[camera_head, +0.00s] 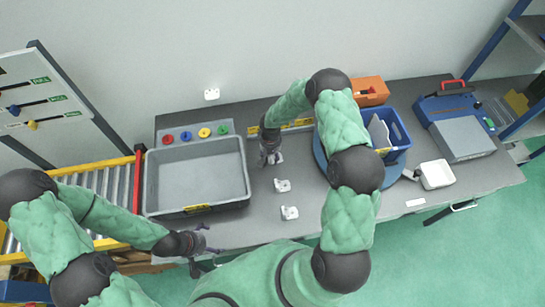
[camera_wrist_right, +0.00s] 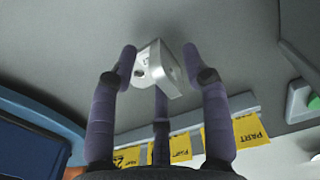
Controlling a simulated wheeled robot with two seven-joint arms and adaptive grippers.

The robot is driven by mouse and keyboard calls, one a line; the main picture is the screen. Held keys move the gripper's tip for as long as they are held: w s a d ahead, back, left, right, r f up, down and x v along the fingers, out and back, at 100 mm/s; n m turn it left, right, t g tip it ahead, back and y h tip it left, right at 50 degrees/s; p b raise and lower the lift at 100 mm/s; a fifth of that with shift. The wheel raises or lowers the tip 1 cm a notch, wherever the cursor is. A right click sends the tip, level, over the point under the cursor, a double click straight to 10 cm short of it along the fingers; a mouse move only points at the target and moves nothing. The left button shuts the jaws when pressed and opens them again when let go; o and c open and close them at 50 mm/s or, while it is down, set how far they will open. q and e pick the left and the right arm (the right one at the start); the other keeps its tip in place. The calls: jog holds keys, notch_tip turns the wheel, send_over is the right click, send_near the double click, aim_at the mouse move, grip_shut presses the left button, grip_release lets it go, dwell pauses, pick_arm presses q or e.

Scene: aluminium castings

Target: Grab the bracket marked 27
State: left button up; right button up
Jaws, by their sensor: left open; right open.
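Three small pale metal brackets lie in a rough column on the grey table in the head view: a far one (camera_head: 278,158), a middle one (camera_head: 282,185) and a near one (camera_head: 289,212). My right gripper (camera_head: 270,160) is open at the far bracket. In the right wrist view, a silver bracket (camera_wrist_right: 157,66) with a hole sits between the spread fingers of this gripper (camera_wrist_right: 159,62). A small mark on it is too small to read. My left gripper (camera_head: 206,250) is open and empty at the table's front edge, near the grey bin.
A large empty grey bin (camera_head: 196,175) stands at the left. Yellow labels (camera_wrist_right: 250,131) line a strip behind the bracket.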

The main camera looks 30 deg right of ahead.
jog(key=shift+f, duration=0.35)
grip_shut()
jog(key=shift+r, duration=0.2)
